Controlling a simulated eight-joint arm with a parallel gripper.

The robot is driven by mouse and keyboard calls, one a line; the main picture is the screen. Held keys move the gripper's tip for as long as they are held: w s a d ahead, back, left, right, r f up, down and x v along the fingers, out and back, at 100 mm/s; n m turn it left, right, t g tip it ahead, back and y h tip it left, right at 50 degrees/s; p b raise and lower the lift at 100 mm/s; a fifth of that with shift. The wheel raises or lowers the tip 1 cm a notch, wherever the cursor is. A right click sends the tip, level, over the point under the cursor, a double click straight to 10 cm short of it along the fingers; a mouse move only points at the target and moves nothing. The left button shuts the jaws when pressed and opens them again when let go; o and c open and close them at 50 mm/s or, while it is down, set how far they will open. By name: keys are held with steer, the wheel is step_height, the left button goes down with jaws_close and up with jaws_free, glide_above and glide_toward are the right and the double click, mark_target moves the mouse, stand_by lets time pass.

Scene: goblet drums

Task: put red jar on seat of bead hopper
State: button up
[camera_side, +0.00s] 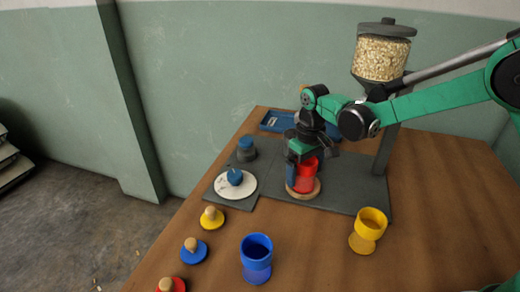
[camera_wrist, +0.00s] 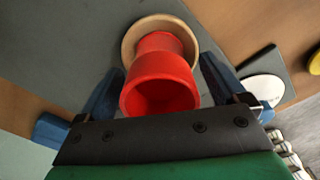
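The red jar (camera_side: 306,176) is goblet-shaped and stands upright on a round wooden seat (camera_side: 303,194) on the dark grey base of the bead hopper (camera_side: 382,58). In the wrist view the red jar (camera_wrist: 160,85) shows its open mouth, with the wooden seat (camera_wrist: 131,38) around its far end. My gripper (camera_side: 303,180) is down at the jar. In the wrist view the blue fingers of my gripper (camera_wrist: 162,68) lie on either side of the jar, with narrow gaps beside it. The gripper looks open. Part of the jar is hidden behind a finger in the side view.
A blue jar (camera_side: 257,260) and a yellow jar (camera_side: 367,231) stand in front. Yellow (camera_side: 212,219), blue (camera_side: 194,252) and red (camera_side: 171,285) knobbed lids lie at the left. A white disc (camera_side: 222,190) bears a blue knob. A blue tray (camera_side: 275,121) lies behind.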

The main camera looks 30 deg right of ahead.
step_height(320, 180, up, 12)
steer(key=s+d+f+m+t, duration=0.1)
steer(key=s+d+t, duration=0.2)
steer(key=s+t, duration=0.4)
steer(key=s, duration=0.6)
steer(key=shift+f+m, duration=0.35)
steer(key=shift+m, duration=0.05)
steer(key=shift+s, duration=0.1)
stand_by(0.8)
